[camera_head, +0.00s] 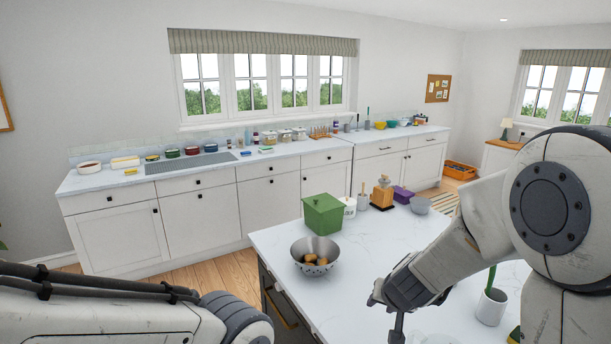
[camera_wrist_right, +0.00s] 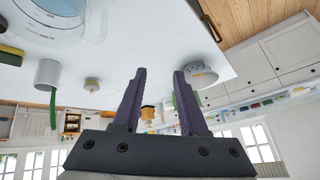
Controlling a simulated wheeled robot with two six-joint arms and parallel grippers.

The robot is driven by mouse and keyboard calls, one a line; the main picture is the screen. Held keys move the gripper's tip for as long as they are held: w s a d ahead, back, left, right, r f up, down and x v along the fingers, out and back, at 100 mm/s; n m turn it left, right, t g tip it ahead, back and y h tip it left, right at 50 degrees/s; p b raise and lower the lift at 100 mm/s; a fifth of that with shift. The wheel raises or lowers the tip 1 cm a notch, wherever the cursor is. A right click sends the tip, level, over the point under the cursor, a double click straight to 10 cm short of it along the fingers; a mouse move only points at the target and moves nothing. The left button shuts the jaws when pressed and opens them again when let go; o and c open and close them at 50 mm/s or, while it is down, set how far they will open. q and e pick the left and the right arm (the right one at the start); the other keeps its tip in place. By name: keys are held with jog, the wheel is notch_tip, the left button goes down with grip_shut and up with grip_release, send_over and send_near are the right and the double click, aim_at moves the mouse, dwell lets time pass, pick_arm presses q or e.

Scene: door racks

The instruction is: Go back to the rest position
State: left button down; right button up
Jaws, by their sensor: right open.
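My right gripper (camera_head: 397,326) hangs over the white island worktop (camera_head: 345,285), right of the speckled colander, with its fingers pointing down near the bottom edge. The right wrist view shows its two dark fingers (camera_wrist_right: 160,74) apart with nothing between them. That view is upside down and looks across the worktop. My left arm comes in at the bottom left, low and folded, and its gripper is outside the picture.
The colander (camera_head: 315,252) holds brown round items. A white cup (camera_head: 491,307) with a green-handled tool and a clear jug (camera_wrist_right: 60,20) are close to my right arm.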

jog(key=s+d+f+n+g, duration=0.2)
jog(key=s+n+g, duration=0.2)
jog(key=s, duration=1.1)
jog(key=s+a+f+n+g+b, duration=0.3)
jog(key=s+a+n+b, duration=0.4)
jog(key=s+a, duration=0.6)
jog(key=shift+s+a+y+b, duration=0.4)
jog(key=shift+a+b, duration=0.1)
jog(key=shift+b, duration=0.2)
